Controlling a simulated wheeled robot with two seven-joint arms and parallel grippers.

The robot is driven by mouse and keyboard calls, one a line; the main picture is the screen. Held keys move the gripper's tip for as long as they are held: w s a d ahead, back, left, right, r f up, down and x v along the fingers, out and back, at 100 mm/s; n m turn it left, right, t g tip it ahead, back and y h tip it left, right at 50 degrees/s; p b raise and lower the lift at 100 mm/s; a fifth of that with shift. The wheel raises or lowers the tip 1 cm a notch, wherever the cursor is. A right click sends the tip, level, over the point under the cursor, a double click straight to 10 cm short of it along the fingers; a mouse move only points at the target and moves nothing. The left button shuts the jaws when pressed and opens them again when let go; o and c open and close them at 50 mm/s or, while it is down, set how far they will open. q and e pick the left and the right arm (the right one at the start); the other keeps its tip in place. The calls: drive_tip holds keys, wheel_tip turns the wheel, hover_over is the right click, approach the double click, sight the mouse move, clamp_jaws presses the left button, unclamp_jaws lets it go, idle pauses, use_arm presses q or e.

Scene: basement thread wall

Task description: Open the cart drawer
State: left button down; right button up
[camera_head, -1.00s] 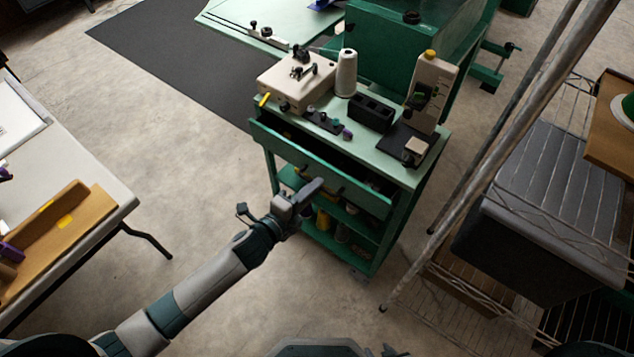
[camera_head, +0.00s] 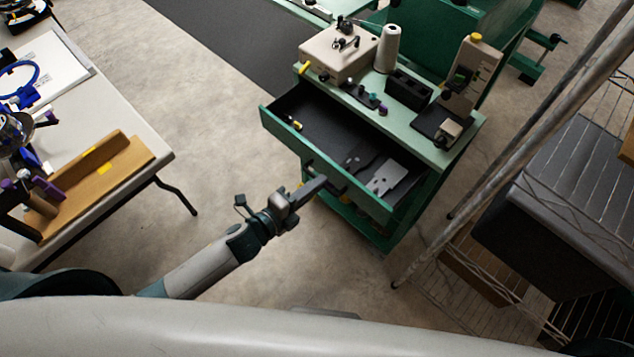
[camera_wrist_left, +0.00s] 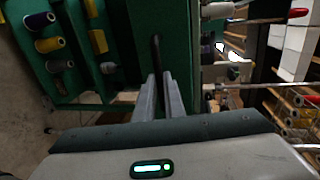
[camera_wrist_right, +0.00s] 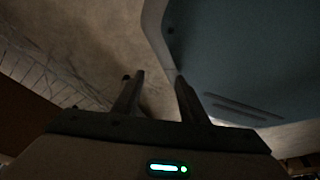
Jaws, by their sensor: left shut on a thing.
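The green cart (camera_head: 468,112) stands ahead with its top drawer (camera_head: 280,134) pulled well out. The drawer has a dark inside with flat grey metal plates (camera_head: 388,178) and a small yellowish item (camera_head: 294,123) in it. My left gripper (camera_head: 320,186) is at the middle of the drawer front, shut on the dark bar handle. In the left wrist view the handle (camera_wrist_left: 156,48) runs between the fingers of the left gripper (camera_wrist_left: 159,80). My right gripper (camera_wrist_right: 158,80) shows only in its wrist view, fingers apart and empty.
A sewing machine (camera_head: 335,52), a white thread cone (camera_head: 387,48) and a black box (camera_head: 409,90) stand on the cart. A table (camera_head: 143,140) is at the left and a wire rack (camera_head: 545,230) at the right. The floor between table and cart is clear.

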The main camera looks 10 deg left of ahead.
use_arm(q)
drive_tip(key=c, duration=2)
unclamp_jaws()
drive_tip(key=shift+o, duration=0.7)
use_arm(e)
drive_tip(key=shift+s+a, duration=0.1)
drive_tip(key=shift+s, duration=0.4)
drive_tip(key=shift+w, duration=0.15)
